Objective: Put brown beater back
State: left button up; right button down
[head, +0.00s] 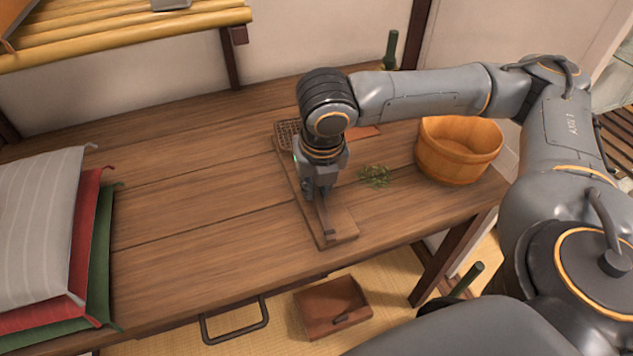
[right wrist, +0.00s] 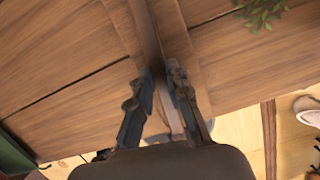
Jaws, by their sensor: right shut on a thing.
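The brown beater, with a woven head (head: 288,131) and a thin handle (head: 327,218), lies along a long wooden board (head: 343,224) on the table. My right gripper (head: 321,196) points down over the board and is shut on the beater's handle. In the right wrist view the handle (right wrist: 147,35) runs between the fingertips (right wrist: 159,74). The middle of the beater is hidden by my gripper in the head view. I cannot tell whether the beater touches the board or is slightly above it. My left gripper is not in view.
A wooden tub (head: 459,158) and green leaves (head: 375,176) are right of the board. Stacked cushions (head: 45,230) fill the table's left end. The table's (head: 200,210) middle is clear. A brown tray (head: 333,308) is below the front edge.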

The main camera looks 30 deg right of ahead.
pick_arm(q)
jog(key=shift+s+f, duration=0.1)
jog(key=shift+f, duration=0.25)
pick_arm(e)
jog(key=shift+f, duration=0.25)
jog(key=c, duration=1.2)
grip_release()
jog(key=d+v, duration=0.1)
jog(key=v, duration=1.1)
jog(key=shift+a, duration=0.45)
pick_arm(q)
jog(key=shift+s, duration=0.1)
